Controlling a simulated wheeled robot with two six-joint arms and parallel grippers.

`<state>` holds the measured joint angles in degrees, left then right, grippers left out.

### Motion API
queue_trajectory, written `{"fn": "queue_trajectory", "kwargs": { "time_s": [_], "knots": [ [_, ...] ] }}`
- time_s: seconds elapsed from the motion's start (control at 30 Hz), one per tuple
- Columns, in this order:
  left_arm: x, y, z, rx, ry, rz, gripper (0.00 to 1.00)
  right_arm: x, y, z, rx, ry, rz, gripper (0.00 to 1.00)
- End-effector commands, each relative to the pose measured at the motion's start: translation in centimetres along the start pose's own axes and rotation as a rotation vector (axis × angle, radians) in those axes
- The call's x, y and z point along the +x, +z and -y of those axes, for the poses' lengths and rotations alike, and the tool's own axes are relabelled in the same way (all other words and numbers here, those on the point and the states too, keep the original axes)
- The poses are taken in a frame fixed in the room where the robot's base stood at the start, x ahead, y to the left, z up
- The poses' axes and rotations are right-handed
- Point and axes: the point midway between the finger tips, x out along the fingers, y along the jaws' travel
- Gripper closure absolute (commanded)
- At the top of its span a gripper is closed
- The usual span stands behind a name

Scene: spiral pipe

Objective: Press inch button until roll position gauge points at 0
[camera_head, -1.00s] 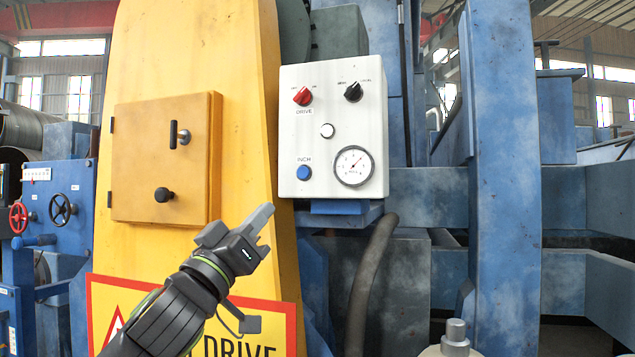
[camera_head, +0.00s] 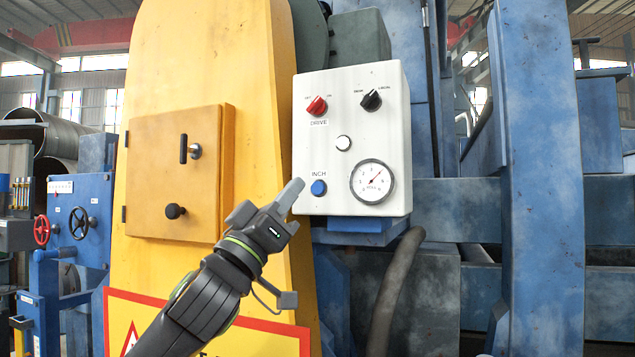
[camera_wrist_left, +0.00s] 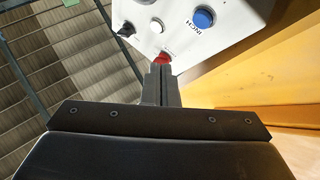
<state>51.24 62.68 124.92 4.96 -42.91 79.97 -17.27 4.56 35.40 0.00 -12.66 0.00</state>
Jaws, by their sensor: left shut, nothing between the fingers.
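The white control box (camera_head: 330,99) carries the blue INCH button (camera_head: 318,188) at its lower left and the round roll position gauge (camera_head: 372,181) at its lower right. The gauge needle points to the upper right; its numbers are too small to read. My left gripper (camera_head: 293,193) is shut and empty, its tips close to the box's lower left edge, left of the INCH button. Whether they touch the box cannot be told. In the left wrist view the INCH button (camera_wrist_left: 204,17) lies up and right of the shut fingertips (camera_wrist_left: 160,72). My right gripper is not in view.
The box also holds a red DRIVE knob (camera_head: 317,105), a black knob (camera_head: 371,100) and a white button (camera_head: 343,143). A yellow housing (camera_head: 215,60) with a protruding yellow cabinet (camera_head: 170,175) stands left. A dark hose (camera_head: 400,285) hangs below the box.

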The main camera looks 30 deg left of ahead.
Motion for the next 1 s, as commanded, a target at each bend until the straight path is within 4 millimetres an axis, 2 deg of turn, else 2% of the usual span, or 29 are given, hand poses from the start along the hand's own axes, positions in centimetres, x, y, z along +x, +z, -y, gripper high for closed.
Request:
{"fn": "queue_trajectory", "kwargs": {
  "time_s": [0.03,0.2,0.4,1.0],
  "knots": [
    [0.9,0.2,0.3,-0.006,-0.003,0.003,1.0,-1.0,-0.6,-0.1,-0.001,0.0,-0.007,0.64],
    [2.6,1.4,1.6,-0.003,-0.004,0.002,1.0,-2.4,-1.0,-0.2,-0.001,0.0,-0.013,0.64],
    [3.8,2.6,2.7,-0.002,-0.002,0.0,1.0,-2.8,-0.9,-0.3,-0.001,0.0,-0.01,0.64],
    [4.3,3.2,3.2,0.001,0.0,0.0,1.0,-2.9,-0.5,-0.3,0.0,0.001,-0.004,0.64]
  ]
}}
